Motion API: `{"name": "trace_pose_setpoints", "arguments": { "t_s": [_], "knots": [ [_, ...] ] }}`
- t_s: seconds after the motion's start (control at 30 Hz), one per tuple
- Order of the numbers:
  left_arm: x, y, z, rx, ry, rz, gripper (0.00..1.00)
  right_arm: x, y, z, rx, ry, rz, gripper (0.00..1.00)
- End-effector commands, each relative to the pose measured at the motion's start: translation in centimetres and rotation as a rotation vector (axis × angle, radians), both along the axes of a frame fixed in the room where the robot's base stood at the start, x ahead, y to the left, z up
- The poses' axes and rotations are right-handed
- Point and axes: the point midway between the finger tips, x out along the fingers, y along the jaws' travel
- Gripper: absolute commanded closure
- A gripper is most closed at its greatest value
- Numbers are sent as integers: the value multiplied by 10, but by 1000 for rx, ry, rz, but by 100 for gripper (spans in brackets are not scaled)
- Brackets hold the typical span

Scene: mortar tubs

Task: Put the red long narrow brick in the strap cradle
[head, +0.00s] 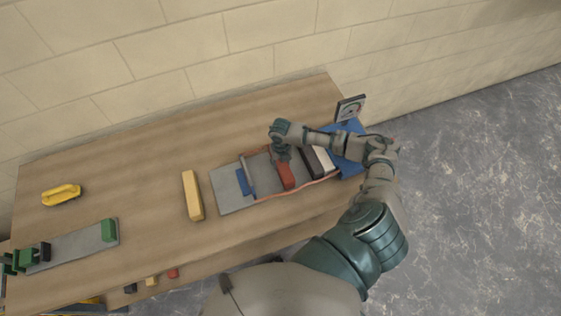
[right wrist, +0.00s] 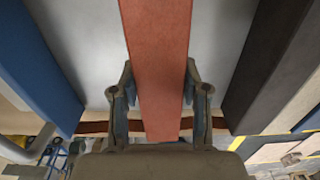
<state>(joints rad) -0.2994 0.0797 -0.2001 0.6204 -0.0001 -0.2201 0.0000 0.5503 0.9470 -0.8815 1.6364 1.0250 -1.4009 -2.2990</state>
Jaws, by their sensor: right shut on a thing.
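The red long narrow brick (head: 286,175) is held in my right gripper (head: 282,157), whose fingers are shut on its two sides. In the right wrist view the red brick (right wrist: 157,60) runs between the fingertips (right wrist: 158,92). It is over the grey board with the orange strap (head: 300,190), which looks like the strap cradle. The board's bare end (head: 227,195) shows at left. The brick lies between a blue block (head: 243,181) and a black brick (head: 312,162), with gaps on both sides. I cannot tell whether it touches the board. My left gripper is not in view.
A white brick (head: 325,160) stands next to the black one. A blue scale with a dial (head: 350,108) is behind my right forearm. A yellow block (head: 193,195) lies left of the board. A yellow-handled tool (head: 61,194) and a green clamp board (head: 75,246) are farther left. Open wood lies between.

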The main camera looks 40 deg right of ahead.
Motion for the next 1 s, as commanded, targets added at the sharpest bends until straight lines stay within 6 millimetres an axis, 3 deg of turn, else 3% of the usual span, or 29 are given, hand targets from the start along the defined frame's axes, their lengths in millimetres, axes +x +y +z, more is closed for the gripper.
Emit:
{"name": "trace_pose_setpoints", "arguments": {
  "t_s": [0.2, 0.23, 0.33, 0.73, 1.0],
  "knots": [
    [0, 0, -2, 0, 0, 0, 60, 1, 2, -3, -1, -3, 0, 100],
    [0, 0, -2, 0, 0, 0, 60, 1, 2, -2, -1, -3, 0, 50],
    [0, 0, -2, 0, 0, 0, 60, 1, 2, -2, -1, -3, 0, 25],
    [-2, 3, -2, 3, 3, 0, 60, 1, 0, 2, 0, 0, 0, 25],
    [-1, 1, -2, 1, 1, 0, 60, 2, 0, 57, -1, -5, 1, 25]
  ]
}}
